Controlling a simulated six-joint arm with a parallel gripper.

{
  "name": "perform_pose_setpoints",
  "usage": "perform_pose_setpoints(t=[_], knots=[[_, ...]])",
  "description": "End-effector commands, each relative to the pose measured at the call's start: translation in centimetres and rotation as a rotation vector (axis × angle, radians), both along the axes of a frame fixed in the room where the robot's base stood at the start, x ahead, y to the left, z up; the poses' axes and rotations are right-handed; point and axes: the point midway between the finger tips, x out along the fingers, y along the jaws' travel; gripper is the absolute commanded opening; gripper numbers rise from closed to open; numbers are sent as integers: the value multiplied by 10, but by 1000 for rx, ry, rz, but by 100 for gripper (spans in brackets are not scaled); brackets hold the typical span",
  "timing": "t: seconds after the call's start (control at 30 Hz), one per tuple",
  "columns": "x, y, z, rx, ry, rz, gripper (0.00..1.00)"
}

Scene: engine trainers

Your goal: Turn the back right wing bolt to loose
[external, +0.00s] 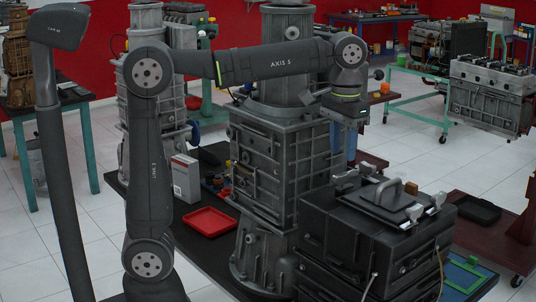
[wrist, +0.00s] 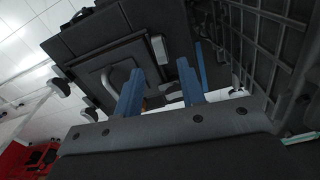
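A dark case (external: 375,245) stands at the front right with a lid plate and a grey arched handle (external: 388,187) on top. Pale wing bolts sit at the lid's edges: two at the right end, one (external: 437,200) and another (external: 413,211), and smaller grey fittings at the far left edge, partly hard to make out. I cannot tell which is the back right one. My gripper (external: 346,148) points down above the case's far left part, apart from it. In the wrist view its blue fingers (wrist: 160,90) are spread with nothing between them; the case lid (wrist: 125,50) shows beyond.
A tall grey ribbed engine block (external: 265,165) stands close left of my gripper. A red tray (external: 209,220) and a white box (external: 186,178) lie on the dark bench farther left. A black tray (external: 477,209) is at right. The air above the case is clear.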

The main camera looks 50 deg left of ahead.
Motion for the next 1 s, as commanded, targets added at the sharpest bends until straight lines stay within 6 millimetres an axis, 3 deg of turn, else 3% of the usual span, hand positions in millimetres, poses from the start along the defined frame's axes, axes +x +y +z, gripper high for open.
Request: perform_pose_setpoints(t=[0.2, 0.5, 0.7, 1.0], knots=[[1, -1, 53, -1, -3, 0, 36], [1, 0, 101, 0, 0, 0, 36], [0, 0, 113, 0, 1, 0, 36], [0, 0, 114, 0, 1, 0, 36]])
